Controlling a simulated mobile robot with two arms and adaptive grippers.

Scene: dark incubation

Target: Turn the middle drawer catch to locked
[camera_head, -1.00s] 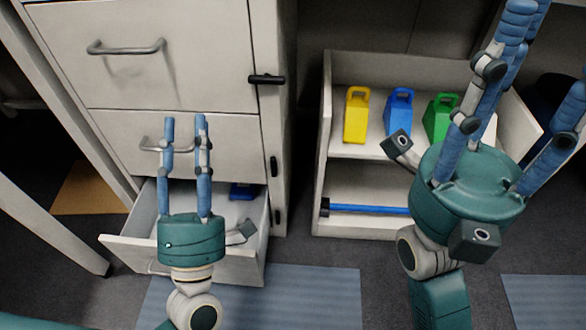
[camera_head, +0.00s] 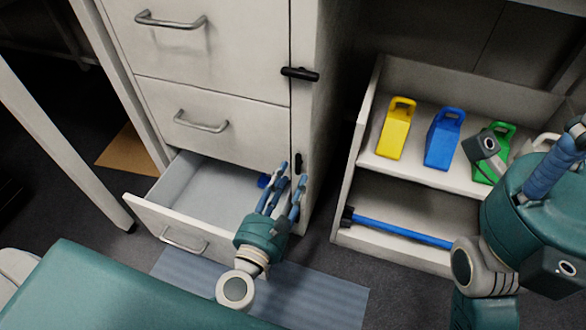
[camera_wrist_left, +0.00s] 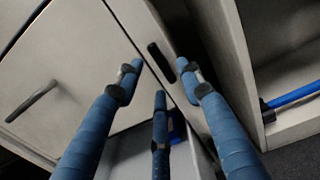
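The middle drawer catch (camera_head: 298,163) is a small black bar on the cabinet's right front post, standing upright beside the lower part of the closed middle drawer (camera_head: 210,115). It also shows as a dark bar in the left wrist view (camera_wrist_left: 161,62), ahead of and between the outer fingertips. My left gripper (camera_head: 284,182) is open and empty, just below and left of the catch, its fingers pointing up toward it. I cannot tell whether a fingertip touches it. My right gripper (camera_head: 553,168) is at the right edge, partly cut off; its visible finger holds nothing.
The top catch (camera_head: 300,74) lies crosswise. The bottom drawer (camera_head: 165,218) stands open left of my left gripper, with a blue item inside. A shelf unit (camera_head: 347,195) at right holds yellow, blue and green containers and a blue rod.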

